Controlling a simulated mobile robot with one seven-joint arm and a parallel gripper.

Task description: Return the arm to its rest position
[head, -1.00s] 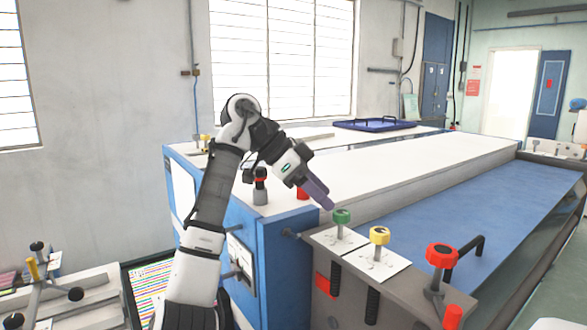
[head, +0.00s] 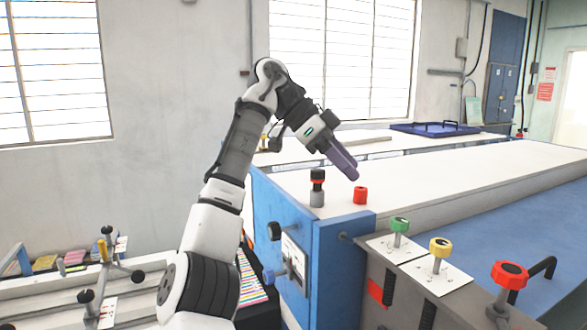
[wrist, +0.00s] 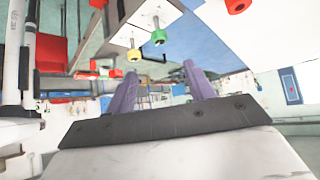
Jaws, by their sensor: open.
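My gripper (head: 346,165) is at the end of my raised, bent arm in the head view, with its purple fingers pointing down and to the right. It hangs above the white top of the blue machine, near a red cylinder (head: 360,195), and appears clear of it. In the wrist view, the two purple fingers of my gripper (wrist: 160,88) stand apart with nothing between them. The gripper is open and empty.
The blue machine (head: 343,255) has a black-and-red knob (head: 317,187) on top. Green (head: 400,226), yellow (head: 441,247) and red (head: 509,275) knobs stand at its front edge. A blue tray (head: 435,129) lies at the back. Another fixture (head: 103,268) stands at lower left.

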